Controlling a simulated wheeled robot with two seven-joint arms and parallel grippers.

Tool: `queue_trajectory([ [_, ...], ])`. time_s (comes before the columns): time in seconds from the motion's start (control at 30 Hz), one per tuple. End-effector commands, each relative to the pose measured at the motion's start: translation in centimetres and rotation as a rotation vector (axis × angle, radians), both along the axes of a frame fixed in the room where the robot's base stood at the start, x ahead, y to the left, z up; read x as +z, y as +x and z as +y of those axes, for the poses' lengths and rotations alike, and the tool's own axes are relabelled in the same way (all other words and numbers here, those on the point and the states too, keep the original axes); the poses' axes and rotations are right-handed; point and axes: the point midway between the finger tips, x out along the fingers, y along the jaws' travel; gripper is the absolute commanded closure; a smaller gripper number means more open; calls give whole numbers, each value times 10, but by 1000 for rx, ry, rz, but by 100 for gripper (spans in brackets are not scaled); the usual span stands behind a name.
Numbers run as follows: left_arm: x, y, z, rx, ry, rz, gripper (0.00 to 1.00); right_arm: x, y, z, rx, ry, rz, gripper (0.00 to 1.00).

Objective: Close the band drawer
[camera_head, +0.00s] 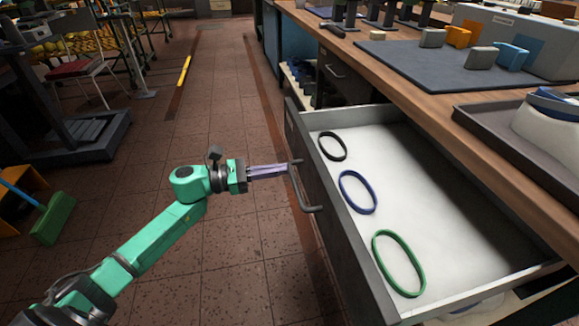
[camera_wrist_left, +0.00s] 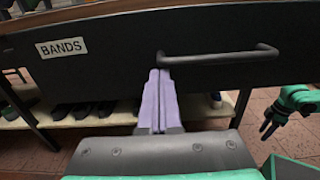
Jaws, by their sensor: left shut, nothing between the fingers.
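The band drawer (camera_head: 450,220) is pulled out of the bench, its pale inside showing. Three bands lie in it: black (camera_head: 332,146), blue (camera_head: 357,192) and green (camera_head: 398,263). Its dark front bears a BANDS label (camera_wrist_left: 61,47) and a bar handle (camera_head: 304,190). My left gripper (camera_head: 286,169) is shut and empty, its purple fingertips at the far end of the handle. In the left wrist view the fingertips (camera_wrist_left: 158,74) overlap the handle's left end; I cannot tell whether they touch. A green arm part with dark prongs, possibly my right gripper (camera_wrist_left: 268,127), shows at the right.
The wooden bench top (camera_head: 400,75) runs above the drawer, with a dark mat (camera_head: 425,68) and a tray (camera_head: 480,120). Another closed drawer (camera_head: 345,72) lies beyond. The tiled floor (camera_head: 225,110) left of the drawer is clear.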

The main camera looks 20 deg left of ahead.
Motion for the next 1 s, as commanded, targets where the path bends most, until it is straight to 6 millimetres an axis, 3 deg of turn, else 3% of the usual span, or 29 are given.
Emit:
queue_trajectory([
  [0.2,1,12,-18,0,-1,-1,100,-5,-3,-1,-1,-1,4,50],
  [0.67,-1,14,-21,1,-2,1,100,-7,-3,-1,0,-2,8,50],
  [1.0,-4,36,-55,0,-3,-3,100,42,12,9,14,19,-17,50],
])
